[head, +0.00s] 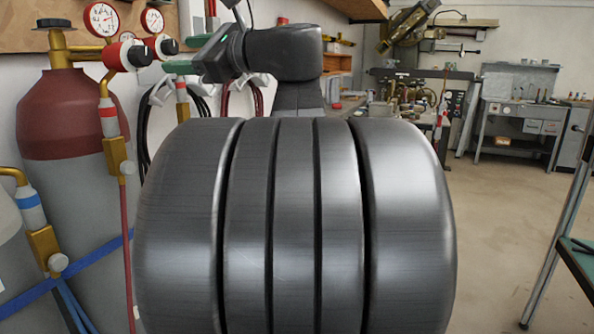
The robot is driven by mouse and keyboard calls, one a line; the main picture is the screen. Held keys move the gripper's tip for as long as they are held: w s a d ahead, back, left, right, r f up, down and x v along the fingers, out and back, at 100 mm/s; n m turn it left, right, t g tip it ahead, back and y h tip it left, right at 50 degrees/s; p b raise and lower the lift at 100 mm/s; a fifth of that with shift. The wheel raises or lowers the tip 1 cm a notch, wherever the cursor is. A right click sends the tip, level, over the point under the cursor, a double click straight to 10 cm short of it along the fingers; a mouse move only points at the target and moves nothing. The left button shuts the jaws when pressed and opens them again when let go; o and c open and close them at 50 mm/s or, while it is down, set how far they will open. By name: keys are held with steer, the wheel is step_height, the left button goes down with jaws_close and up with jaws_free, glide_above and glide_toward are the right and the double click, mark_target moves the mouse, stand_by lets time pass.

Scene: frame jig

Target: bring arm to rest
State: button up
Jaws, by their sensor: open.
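My arm is folded up in front of the head camera, and its dark wrist shows at the top left of centre. My gripper (207,61) is at the end of that wrist, pointing left in front of the wall and the gas gear. It is open, and I see nothing held in it. Its fingertips are small and hard to make out against the background. A large ribbed grey metal body, which I take to be part of me, fills the lower middle and hides what lies behind it.
A gas cylinder with a dark red top (66,112) and pressure gauges (102,19) stand close at the left. A green-topped table (580,262) shows at the right edge. A grey workbench (520,115) stands far back. The floor (497,215) at right is clear.

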mark_target(146, 56)
steer(key=b+x, duration=0.1)
steer(key=x, duration=1.1)
steer(key=shift+a, duration=0.2)
steer(key=shift+d+r+m+p, duration=0.15)
steer(key=shift+r+m+p, duration=0.1)
steer(key=shift+m+p, duration=0.25)
steer(key=shift+s+d+m+p, duration=0.1)
steer(key=shift+m+p, duration=0.3)
steer(key=shift+m, duration=0.1)
steer(key=m+p, duration=0.4)
steer(key=m, duration=0.2)
steer(key=shift+m+p, duration=0.4)
steer(key=m+p, duration=0.4)
steer(key=m, duration=0.1)
steer(key=shift+m, duration=0.3)
steer(key=m+p, duration=0.2)
steer(key=shift+m, duration=0.4)
steer(key=shift+f+m+p, duration=0.2)
steer(key=shift+m+p, duration=0.15)
steer(key=shift+m, duration=0.25)
steer(key=shift+d, duration=0.1)
